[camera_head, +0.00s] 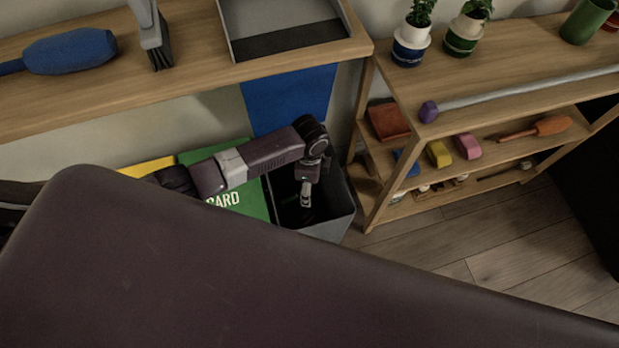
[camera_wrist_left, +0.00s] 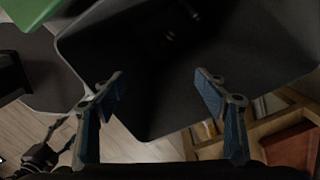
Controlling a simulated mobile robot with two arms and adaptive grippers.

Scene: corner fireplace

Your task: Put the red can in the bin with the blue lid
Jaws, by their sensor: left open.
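The bin with the blue lid has its blue lid (camera_head: 290,100) raised against the wall. Its grey body (camera_head: 330,230) is open at the top. My left gripper (camera_head: 306,194) points down at the bin's opening. In the left wrist view the left gripper (camera_wrist_left: 160,88) has its fingers spread wide, with nothing between them, over the dark bin interior (camera_wrist_left: 165,105). Small faint shapes show deep inside the bin, too dark to identify. I cannot make out the red can for certain. A red piece (camera_head: 611,21) is cut off at the upper right edge. My right gripper is not seen.
A green-lidded bin (camera_head: 250,196) and a yellow lid (camera_head: 147,167) are left of the open bin. A wooden shelf unit (camera_head: 375,205) with blocks and tools stands close on its right. A wooden shelf (camera_head: 190,85) runs above the bins. A green cup (camera_head: 588,20) stands at upper right.

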